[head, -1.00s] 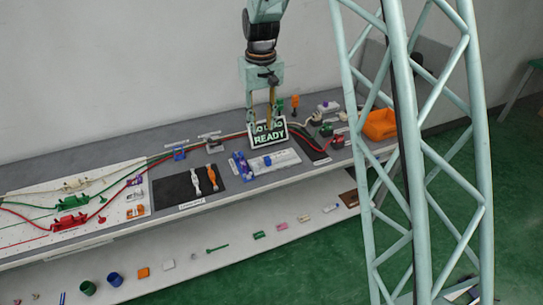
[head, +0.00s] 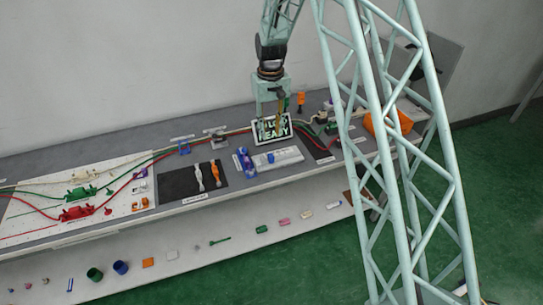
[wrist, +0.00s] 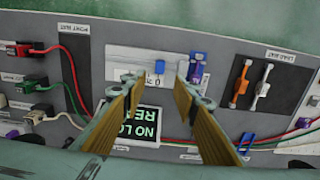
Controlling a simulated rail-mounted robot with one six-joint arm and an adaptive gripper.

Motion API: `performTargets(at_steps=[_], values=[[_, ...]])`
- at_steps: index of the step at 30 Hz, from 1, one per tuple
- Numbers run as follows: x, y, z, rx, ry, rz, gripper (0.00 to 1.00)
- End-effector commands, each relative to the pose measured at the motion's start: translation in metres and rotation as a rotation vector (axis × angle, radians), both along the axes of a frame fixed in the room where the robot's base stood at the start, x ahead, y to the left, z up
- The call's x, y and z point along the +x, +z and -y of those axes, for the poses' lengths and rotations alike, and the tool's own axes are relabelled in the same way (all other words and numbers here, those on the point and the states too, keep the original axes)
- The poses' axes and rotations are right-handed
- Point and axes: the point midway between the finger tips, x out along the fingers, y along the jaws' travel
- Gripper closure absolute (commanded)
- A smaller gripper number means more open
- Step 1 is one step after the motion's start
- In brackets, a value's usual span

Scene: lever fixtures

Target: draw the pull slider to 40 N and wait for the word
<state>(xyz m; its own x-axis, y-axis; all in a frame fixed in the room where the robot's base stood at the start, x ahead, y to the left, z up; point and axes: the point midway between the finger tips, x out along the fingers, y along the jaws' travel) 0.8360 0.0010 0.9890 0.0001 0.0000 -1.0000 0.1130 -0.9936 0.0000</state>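A white slider track (head: 288,156) with a small blue handle (head: 271,157) lies on the bench, and a blue-purple block (head: 245,161) stands at its left end. In the wrist view the track (wrist: 135,58) and the blue-purple block (wrist: 196,68) lie beyond my fingertips. I cannot tell which blue part is the pull grip. A dark display (head: 272,129) with green letters stands behind the track; in the wrist view it reads "NO LO…" and "REA…", partly hidden by a finger. My gripper (wrist: 160,86) is open and empty, above the bench and in front of the display.
A black mat (head: 178,184) with a white and an orange lever lies left of the track. Red and green cables (head: 140,170) run along the bench. An orange bin (head: 403,122) stands at the right end. Small parts lie on the lower shelf (head: 185,236).

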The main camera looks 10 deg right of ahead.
Motion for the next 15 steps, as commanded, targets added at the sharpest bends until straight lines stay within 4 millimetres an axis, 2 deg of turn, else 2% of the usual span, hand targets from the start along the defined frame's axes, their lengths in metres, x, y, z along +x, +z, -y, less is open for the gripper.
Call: performTargets(at_steps=[8, 15], values=[[0.000, -0.002, 0.000, 0.000, 0.000, -0.001, 0.73], [-0.001, -0.014, 0.000, 0.000, 0.000, -0.003, 0.73]])
